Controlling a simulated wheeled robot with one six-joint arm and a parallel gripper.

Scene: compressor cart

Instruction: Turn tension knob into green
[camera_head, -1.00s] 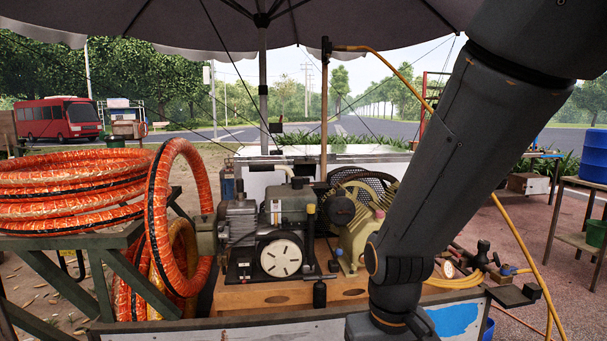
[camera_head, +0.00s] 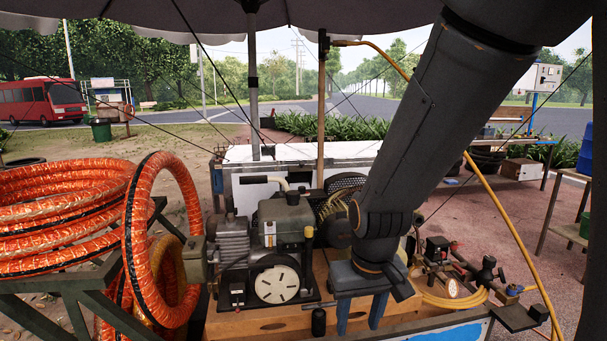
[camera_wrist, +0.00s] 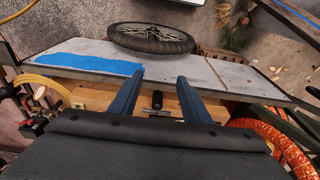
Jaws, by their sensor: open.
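I cannot tell for sure which part is the tension knob, and no green mark is clear. A small black cylindrical handle (camera_head: 318,321) stands at the front edge of the compressor's wooden base (camera_head: 262,326). In the wrist view the handle (camera_wrist: 157,100) shows between and behind my fingertips. A dark fitting with a round top (camera_head: 487,270) and a black box with a red part (camera_head: 437,246) sit at the right of the cart. My gripper (camera_head: 360,322) points down over the base, open and empty; its two blue fingers also show in the wrist view (camera_wrist: 160,82).
The engine (camera_head: 280,225) with its pale slotted disc (camera_head: 277,284) stands left of my arm. Orange hose coils (camera_head: 160,235) crowd the left. A yellow hose (camera_head: 455,299) lies at the right. A wheel (camera_wrist: 152,38) is beside the cart's side panel (camera_wrist: 85,55).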

